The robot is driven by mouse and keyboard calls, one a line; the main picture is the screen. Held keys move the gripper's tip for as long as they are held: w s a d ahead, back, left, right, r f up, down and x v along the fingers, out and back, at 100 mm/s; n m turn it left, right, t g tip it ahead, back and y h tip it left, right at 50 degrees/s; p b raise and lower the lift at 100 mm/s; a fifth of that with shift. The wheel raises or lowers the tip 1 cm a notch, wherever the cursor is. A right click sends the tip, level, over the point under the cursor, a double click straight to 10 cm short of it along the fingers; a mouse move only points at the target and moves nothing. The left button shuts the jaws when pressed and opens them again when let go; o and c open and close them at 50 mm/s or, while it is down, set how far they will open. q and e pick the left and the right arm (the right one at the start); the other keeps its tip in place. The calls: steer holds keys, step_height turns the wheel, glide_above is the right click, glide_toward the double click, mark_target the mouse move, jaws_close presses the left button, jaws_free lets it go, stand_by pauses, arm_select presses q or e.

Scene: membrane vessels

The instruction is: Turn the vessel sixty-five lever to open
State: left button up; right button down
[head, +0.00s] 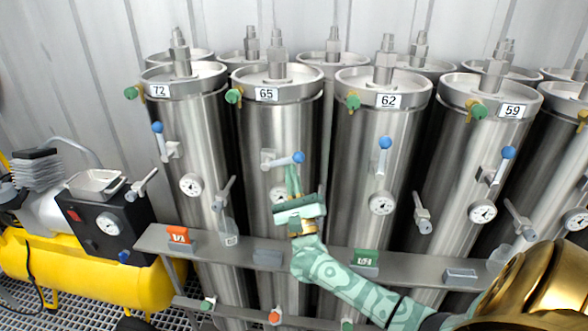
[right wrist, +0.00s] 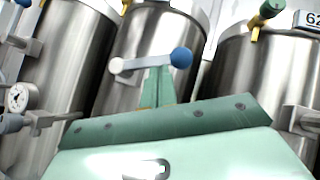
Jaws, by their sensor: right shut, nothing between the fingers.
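Vessel sixty-five (head: 245,130) is a steel cylinder with a "65" label (head: 266,94). Its lever (head: 283,160) lies nearly level, with its blue ball knob (head: 298,158) pointing right. In the right wrist view the lever (right wrist: 142,63) and blue knob (right wrist: 181,58) show just beyond my fingers. My right gripper (head: 293,172) is shut and empty. Its green fingers point up, with the tips just below the lever near the knob; they also show in the right wrist view (right wrist: 157,75). I cannot tell whether they touch the lever. My left gripper is not in view.
Vessels 72 (head: 205,120), 62 (head: 375,125) and 59 (head: 487,130) stand alongside with their levers up. A gauge (head: 278,195) sits behind my gripper. A metal rail (head: 200,252) with coloured tags crosses in front. A yellow compressor (head: 70,265) is at left.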

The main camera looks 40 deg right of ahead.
mark_target(291, 159)
step_height(291, 159, up, 5)
steer(key=n+y+p, duration=0.3)
steer(key=n+p, duration=0.1)
steer(key=p, duration=0.1)
steer(key=n+y+p, duration=0.4)
steer(key=p, duration=0.2)
steer(key=shift+w+f+n+g, duration=0.1)
steer(key=shift+f+n+g, duration=0.05)
steer(key=shift+n+g, duration=0.25)
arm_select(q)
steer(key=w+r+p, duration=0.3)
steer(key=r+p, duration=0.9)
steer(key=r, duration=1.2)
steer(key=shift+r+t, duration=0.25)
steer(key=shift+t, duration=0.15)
arm_select(e)
steer(key=shift+w+a+r+n+g+y, duration=0.4)
steer(key=shift+n+g, duration=0.2)
steer(key=shift+n, duration=0.35)
steer(key=shift+w+a+r+n+g+y, duration=0.3)
steer(key=shift+n+g+y, duration=0.3)
steer(key=shift+n, duration=0.3)
steer(key=shift+w+a+r+n+g+y, duration=0.35)
steer(key=shift+n+g, duration=0.25)
steer(key=shift+n, duration=0.35)
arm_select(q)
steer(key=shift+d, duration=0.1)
arm_select(e)
steer(key=shift+d, duration=0.1)
